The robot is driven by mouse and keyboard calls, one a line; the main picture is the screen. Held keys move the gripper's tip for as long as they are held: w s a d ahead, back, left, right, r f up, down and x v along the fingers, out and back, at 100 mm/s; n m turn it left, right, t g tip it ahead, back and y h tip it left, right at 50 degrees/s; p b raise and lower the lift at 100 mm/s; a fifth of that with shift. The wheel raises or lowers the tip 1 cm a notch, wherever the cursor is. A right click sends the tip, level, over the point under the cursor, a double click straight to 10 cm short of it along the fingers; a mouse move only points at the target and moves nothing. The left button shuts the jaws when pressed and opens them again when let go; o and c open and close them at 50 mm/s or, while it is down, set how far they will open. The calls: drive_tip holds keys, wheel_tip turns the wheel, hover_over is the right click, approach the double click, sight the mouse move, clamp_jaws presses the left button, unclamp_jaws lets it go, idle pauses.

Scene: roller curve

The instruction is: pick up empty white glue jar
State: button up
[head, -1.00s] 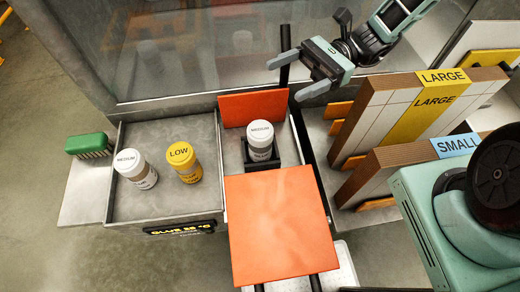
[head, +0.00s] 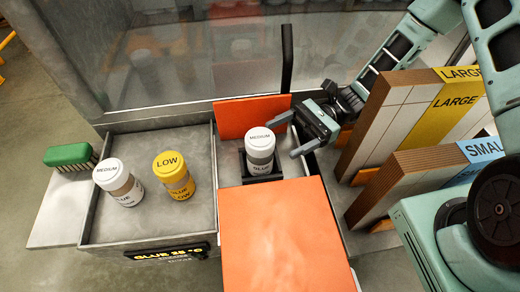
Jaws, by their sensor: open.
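A white jar (head: 260,152) with a lid marked MEDIUM and a grey band stands upright in a black holder (head: 262,176) between the orange panels. I cannot tell for certain from the bands which white jar is empty. My gripper (head: 281,137) is open and empty, just right of the jar in the holder. Its fingers point left towards that jar, and contact is not clear.
An upright orange panel (head: 250,115) stands behind the holder and a flat orange panel (head: 283,240) lies in front. Boards marked LARGE (head: 430,108) and SMALL (head: 430,180) stand at right. A green brush (head: 68,154) lies at far left. A dark post (head: 287,60) rises behind.

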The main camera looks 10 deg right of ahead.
sight(260, 151)
drive_tip(key=p+x, duration=0.2)
drive_tip(key=x, duration=0.4)
drive_tip(key=shift+s+a, duration=0.1)
drive_tip(key=shift+a, duration=0.2)
drive_tip(key=shift+s+a+f, duration=0.1)
drive_tip(key=shift+s+a, duration=0.05)
drive_tip(key=shift+a, duration=0.3)
drive_tip(key=c, duration=1)
